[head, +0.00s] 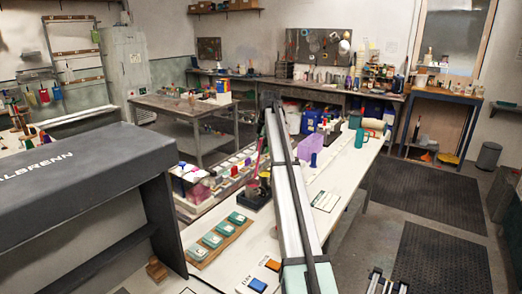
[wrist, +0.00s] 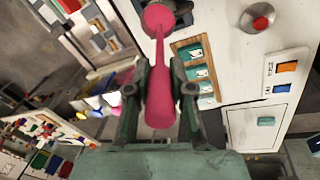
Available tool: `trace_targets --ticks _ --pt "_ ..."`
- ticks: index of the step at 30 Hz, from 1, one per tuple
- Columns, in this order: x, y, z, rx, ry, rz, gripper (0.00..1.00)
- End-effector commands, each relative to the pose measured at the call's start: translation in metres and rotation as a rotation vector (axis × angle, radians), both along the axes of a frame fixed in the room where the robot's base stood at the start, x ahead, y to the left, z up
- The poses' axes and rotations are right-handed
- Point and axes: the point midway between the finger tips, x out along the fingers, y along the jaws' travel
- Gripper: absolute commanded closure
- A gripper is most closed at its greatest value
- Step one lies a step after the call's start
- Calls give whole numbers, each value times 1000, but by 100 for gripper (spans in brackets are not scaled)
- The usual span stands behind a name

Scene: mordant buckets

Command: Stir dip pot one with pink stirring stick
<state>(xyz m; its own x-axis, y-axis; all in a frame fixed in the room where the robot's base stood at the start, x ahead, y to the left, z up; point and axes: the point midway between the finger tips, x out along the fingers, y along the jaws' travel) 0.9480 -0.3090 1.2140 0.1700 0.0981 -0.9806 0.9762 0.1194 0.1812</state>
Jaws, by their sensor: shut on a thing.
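The pink stirring stick (wrist: 160,95) is between the two dark fingers of my gripper (wrist: 160,102) in the wrist view. The fingers close on its thick handle from both sides. Its thin shaft runs up the picture to a round pink end. In the head view a thin pink upright shape (head: 260,146) shows beside the long pale bar; I cannot tell whether it is the same stick. My gripper is not clear there. I cannot pick out dip pot one in either view.
A wooden board with teal tiles (head: 218,240) lies on the white bench, near a panel with a blue button (head: 258,284). A purple bin (head: 318,152) and a teal mug (head: 360,138) stand farther back. A red round knob (wrist: 260,22) is at upper right in the wrist view.

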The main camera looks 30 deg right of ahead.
Motion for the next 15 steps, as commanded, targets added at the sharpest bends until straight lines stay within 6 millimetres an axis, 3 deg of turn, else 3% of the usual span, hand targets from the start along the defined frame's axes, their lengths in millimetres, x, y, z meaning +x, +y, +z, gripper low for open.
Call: trace_targets --ticks 15 --pt "1 0 60 0 -1 0 100"
